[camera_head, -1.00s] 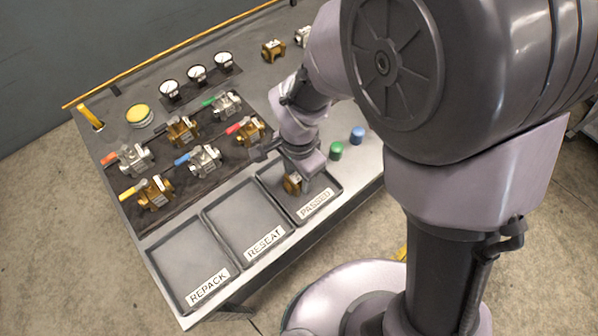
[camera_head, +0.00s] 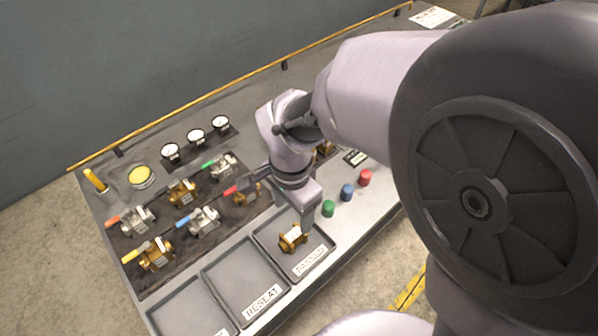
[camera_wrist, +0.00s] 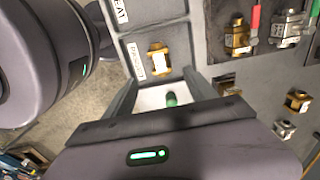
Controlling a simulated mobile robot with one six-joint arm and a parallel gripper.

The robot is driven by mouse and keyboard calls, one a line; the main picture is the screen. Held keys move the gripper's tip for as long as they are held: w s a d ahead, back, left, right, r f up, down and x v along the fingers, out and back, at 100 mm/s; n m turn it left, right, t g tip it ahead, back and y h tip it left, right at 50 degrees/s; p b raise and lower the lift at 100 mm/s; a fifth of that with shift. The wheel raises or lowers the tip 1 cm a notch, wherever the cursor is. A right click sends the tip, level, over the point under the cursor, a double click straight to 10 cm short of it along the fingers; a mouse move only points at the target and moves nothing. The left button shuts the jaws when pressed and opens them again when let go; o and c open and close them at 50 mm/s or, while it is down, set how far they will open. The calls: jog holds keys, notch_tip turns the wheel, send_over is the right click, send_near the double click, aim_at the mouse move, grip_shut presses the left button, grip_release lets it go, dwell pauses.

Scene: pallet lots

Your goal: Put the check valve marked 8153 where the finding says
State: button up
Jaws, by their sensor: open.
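A brass valve (camera_head: 292,238) lies in the tray labelled PASSED (camera_head: 326,247); it also shows in the wrist view (camera_wrist: 158,60). No number on it is legible, so I cannot tell whether it is 8153. My gripper (camera_head: 307,208) is above and behind this valve, apart from it. In the wrist view its two fingers (camera_wrist: 160,88) are spread with nothing held between them. The RESEAT tray (camera_head: 233,268) beside it looks empty. The REPACK tray (camera_head: 180,303) is partly cut off in the head view.
Several valves with coloured handles, such as a yellow-handled one (camera_head: 153,254), stand on the dark mat. Green (camera_head: 328,208), blue (camera_head: 347,192) and red (camera_head: 365,177) caps stand right of the trays.

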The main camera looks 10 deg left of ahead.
jog(key=s+d+r+n+t+y, duration=0.1)
jog(key=s+d+r+t, duration=0.2)
jog(key=d+r, duration=0.4)
jog(key=s+d+r+n+t+y, duration=0.1)
jog(key=s+d+r, duration=0.3)
jog(key=d+r, duration=0.4)
jog(key=shift+d+r+n+t, duration=0.15)
jog(key=shift+d+n+t, duration=0.5)
jog(key=shift+n+t, duration=0.2)
notch_tip(320, 180, down, 3)
jog(key=b, duration=0.2)
jog(key=shift+s+r+b, duration=0.1)
jog(key=shift+r+b, duration=0.1)
jog(key=shift+b, duration=0.15)
